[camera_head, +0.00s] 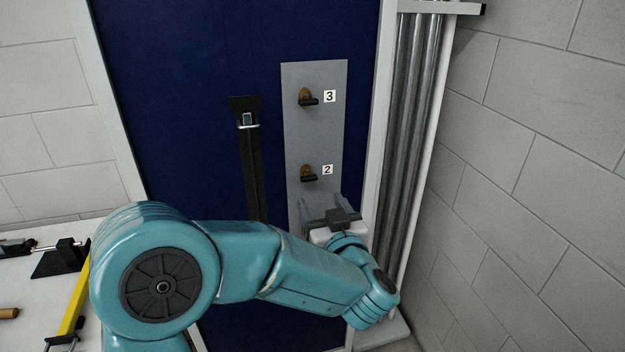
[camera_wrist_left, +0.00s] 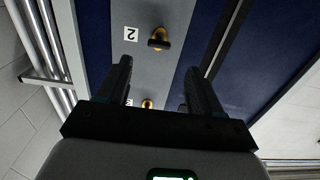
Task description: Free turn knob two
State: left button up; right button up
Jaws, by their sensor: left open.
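Knob two (camera_head: 308,173), a dark handle on a yellow-orange base, sits on the grey panel (camera_head: 315,130) beside a white "2" label. In the left wrist view, turned upside down, knob two (camera_wrist_left: 159,39) shows just past the fingertips, roughly between their lines. My left gripper (camera_head: 319,201) is open and empty in front of the panel, just below knob two in the head view. Its two fingers also show in the left wrist view (camera_wrist_left: 158,66). No contact with knob two is visible. My right gripper is out of view.
Knob three (camera_head: 308,98) is above knob two on the same panel. A black strip with a metal buckle (camera_head: 248,121) hangs on the blue board to the left. Metal pipes (camera_head: 410,120) and a block wall stand at right. A white table (camera_head: 30,290) with tools is at lower left.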

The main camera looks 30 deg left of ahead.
aim_at(310, 180)
pick_arm(q)
jog(key=p+x, duration=0.1)
jog(key=x, duration=0.7)
jog(key=shift+w, duration=0.1)
jog(key=c, duration=1.1)
jog(key=shift+o, duration=0.2)
